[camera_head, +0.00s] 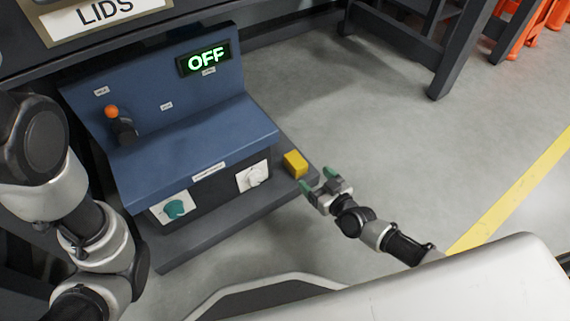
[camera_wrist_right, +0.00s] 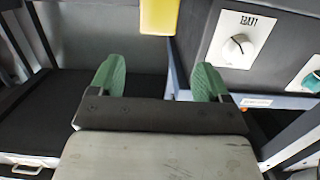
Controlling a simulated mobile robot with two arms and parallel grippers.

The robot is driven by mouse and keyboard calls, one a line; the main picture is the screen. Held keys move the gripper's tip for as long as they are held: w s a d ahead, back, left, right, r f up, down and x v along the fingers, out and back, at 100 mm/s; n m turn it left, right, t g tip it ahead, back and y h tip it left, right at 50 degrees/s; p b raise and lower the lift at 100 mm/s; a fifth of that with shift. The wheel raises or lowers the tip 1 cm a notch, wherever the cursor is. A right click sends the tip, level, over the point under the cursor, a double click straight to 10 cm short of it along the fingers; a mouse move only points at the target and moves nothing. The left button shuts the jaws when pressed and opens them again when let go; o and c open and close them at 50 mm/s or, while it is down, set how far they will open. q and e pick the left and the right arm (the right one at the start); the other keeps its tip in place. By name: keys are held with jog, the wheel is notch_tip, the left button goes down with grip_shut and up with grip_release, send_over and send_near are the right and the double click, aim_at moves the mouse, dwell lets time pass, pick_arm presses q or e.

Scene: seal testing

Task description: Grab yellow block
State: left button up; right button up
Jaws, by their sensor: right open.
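The yellow block (camera_head: 295,164) sits on the dark grey base ledge at the right end of the blue machine in the head view. In the right wrist view the yellow block (camera_wrist_right: 159,15) shows at the top edge, partly cut off, beyond the fingertips and between their lines. My right gripper (camera_head: 318,180) is open and empty, just to the lower right of the block and apart from it. Its two green fingers (camera_wrist_right: 158,78) are spread wide in the wrist view. My left arm comes in at the left, but its gripper is not visible.
The blue machine (camera_head: 190,125) has an OFF display (camera_head: 205,59), an orange-topped lever (camera_head: 112,113), a teal knob (camera_head: 175,208) and a white knob (camera_head: 253,177). The white knob also shows beside my fingers in the wrist view (camera_wrist_right: 238,45). Open floor lies to the right.

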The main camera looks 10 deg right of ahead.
aim_at(299, 162)
jog(key=b+x, duration=0.2)
jog(key=x, duration=0.3)
jog(key=shift+w+b, duration=0.2)
jog(key=shift+b, duration=0.15)
jog(key=w+b, duration=0.1)
jog(key=w+f+b, duration=0.1)
jog(key=w+a+b, duration=0.1)
jog(key=w, duration=0.1)
jog(key=shift+f+b, duration=0.35)
jog(key=shift+b, duration=0.05)
jog(key=shift+w+a, duration=0.2)
jog(key=shift+w, duration=0.3)
jog(key=shift+r, duration=0.1)
jog(key=c, duration=1.1)
